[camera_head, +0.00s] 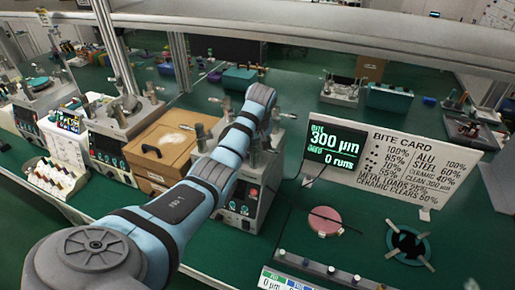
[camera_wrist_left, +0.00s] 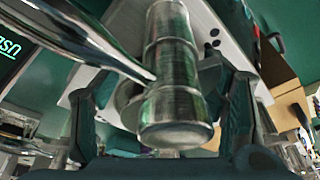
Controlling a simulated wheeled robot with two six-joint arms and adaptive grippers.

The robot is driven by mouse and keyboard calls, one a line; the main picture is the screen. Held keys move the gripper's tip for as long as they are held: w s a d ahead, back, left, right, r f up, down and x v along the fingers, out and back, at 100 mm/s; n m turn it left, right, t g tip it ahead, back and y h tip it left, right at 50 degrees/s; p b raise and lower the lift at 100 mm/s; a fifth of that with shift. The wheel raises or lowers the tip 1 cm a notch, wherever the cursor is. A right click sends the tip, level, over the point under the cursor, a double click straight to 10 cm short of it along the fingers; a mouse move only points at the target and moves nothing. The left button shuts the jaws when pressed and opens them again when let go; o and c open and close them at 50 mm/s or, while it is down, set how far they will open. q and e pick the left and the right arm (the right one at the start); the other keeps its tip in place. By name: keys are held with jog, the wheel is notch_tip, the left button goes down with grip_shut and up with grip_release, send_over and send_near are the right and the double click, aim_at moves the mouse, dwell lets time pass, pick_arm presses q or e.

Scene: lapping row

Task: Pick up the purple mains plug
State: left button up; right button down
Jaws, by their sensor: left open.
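I cannot make out a purple mains plug in either view. My left arm reaches from the bottom left of the head view to a lapping machine (camera_head: 240,190) at the middle of the bench. Its gripper is hard to separate from the machine's metal parts there. In the left wrist view my left gripper (camera_wrist_left: 162,90) is open, with one dark finger at each side. A shiny stepped metal cylinder (camera_wrist_left: 172,75) shows between the fingers; I cannot tell whether they touch it. My right gripper is in neither view.
A cardboard box (camera_head: 160,150) stands left of the machine, with another machine (camera_head: 115,130) beyond. To the right are a display (camera_head: 334,150), a bite card board (camera_head: 415,165), a pink disc (camera_head: 325,221) and a dark ring (camera_head: 408,244).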

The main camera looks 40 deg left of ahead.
pick_arm(q)
jog(key=shift+w+f, duration=0.15)
jog(key=shift+f, duration=0.15)
jog(key=shift+r, duration=0.1)
jog(key=shift+s, duration=0.25)
jog(key=shift+c, duration=1.4)
jog(key=c, duration=1)
jog(key=shift+o, duration=0.2)
